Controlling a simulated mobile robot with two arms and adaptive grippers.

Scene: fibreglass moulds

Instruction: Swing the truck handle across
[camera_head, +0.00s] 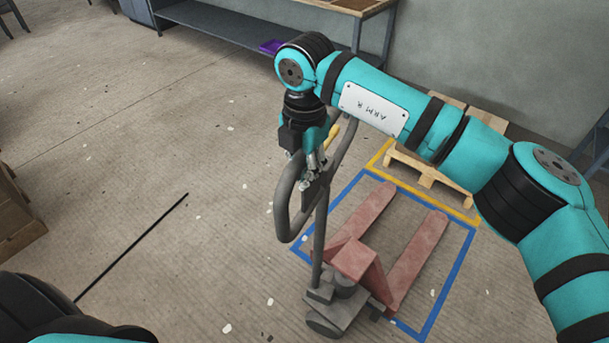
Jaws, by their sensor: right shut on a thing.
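The pallet truck (359,262) stands on the floor with two faded red forks pointing to the upper right. Its grey handle (284,212) rises upright from the wheeled base and ends in a loop. My right gripper (312,180) reaches down from above and is shut on the handle near the top of the loop. The gripper and arm partly hide the upper part of the loop. A small yellow part shows beside the gripper. My left arm shows only as a piece at the bottom left corner; its gripper is out of view.
A wooden pallet (428,172) lies beyond the fork tips. A workbench (215,22) with a purple item on its shelf stands at the back. Brown boxes (17,217) stand at the left edge. The floor left of the truck is mostly clear.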

